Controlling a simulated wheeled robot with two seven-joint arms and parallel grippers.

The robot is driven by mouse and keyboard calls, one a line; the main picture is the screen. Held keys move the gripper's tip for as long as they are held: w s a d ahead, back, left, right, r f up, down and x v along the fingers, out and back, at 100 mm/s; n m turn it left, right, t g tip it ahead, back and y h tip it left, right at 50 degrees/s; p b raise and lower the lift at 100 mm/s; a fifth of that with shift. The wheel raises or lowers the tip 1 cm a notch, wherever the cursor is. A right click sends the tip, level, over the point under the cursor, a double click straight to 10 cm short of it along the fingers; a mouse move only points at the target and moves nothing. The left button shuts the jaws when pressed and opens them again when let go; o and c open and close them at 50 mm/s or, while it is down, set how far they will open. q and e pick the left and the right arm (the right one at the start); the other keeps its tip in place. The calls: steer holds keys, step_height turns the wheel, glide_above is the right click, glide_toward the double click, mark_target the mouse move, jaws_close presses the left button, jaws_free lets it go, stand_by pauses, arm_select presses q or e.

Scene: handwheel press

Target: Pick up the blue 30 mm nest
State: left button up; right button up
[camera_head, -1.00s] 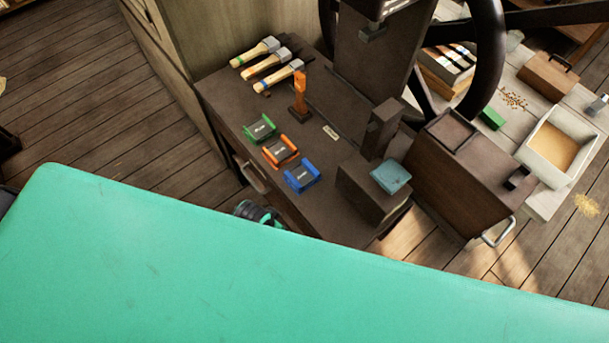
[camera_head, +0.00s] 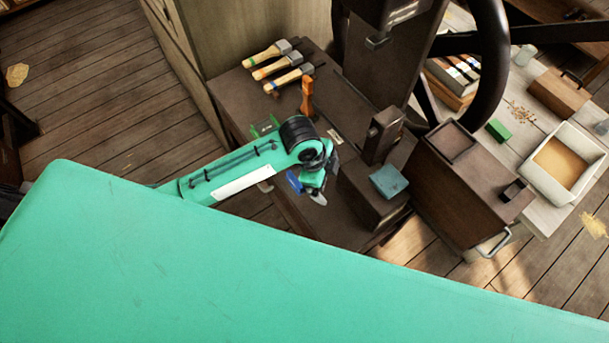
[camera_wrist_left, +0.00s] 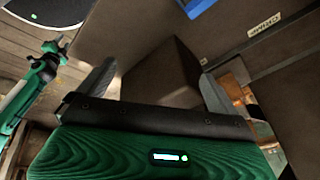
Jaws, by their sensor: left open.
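The blue 30 mm nest (camera_head: 294,181) lies on the dark bench top, mostly hidden behind my left gripper and wrist in the head view. In the left wrist view a blue edge of the nest (camera_wrist_left: 198,8) shows at the top, outside the space between the fingers. My left gripper (camera_head: 318,190) is just above and beside the nest, apart from it as far as I can tell. In the left wrist view the left gripper (camera_wrist_left: 158,80) has its two fingers wide apart with nothing between them. What seems to be my right gripper (camera_wrist_left: 52,55) shows small at the left.
A green nest (camera_head: 265,127) shows partly behind my left arm; the orange nest is hidden. An orange upright tool (camera_head: 307,97) and several wooden-handled tools (camera_head: 272,66) stand or lie farther back. The dark press block (camera_head: 372,195) with a teal pad (camera_head: 389,182) is close on the right.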

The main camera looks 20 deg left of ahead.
arm_select(q)
steer(key=w+a+r+m+g+y, duration=0.2)
steer(key=w+a+r+m+y, duration=0.25)
steer(key=a+m, duration=0.3)
steer(key=shift+h, duration=0.45)
steer(key=f, duration=0.2)
steer(key=f+p, duration=0.1)
steer(key=f, duration=0.2)
steer(key=f+p, duration=0.1)
steer(key=f, duration=0.2)
steer(key=shift+w+a, duration=0.2)
steer(key=shift+w, duration=0.1)
step_height(320, 180, down, 4)
steer(key=shift+s+a+r+p, duration=0.1)
steer(key=shift+p, duration=0.9)
steer(key=shift+f, duration=0.75)
arm_select(e)
steer(key=r, duration=0.4)
steer(key=shift+d+r, duration=0.15)
steer(key=shift+d, duration=0.1)
arm_select(q)
steer(key=shift+c, duration=0.3)
steer(key=c, duration=1.1)
steer(key=shift+c, duration=1.1)
arm_select(e)
steer(key=shift+d, duration=0.15)
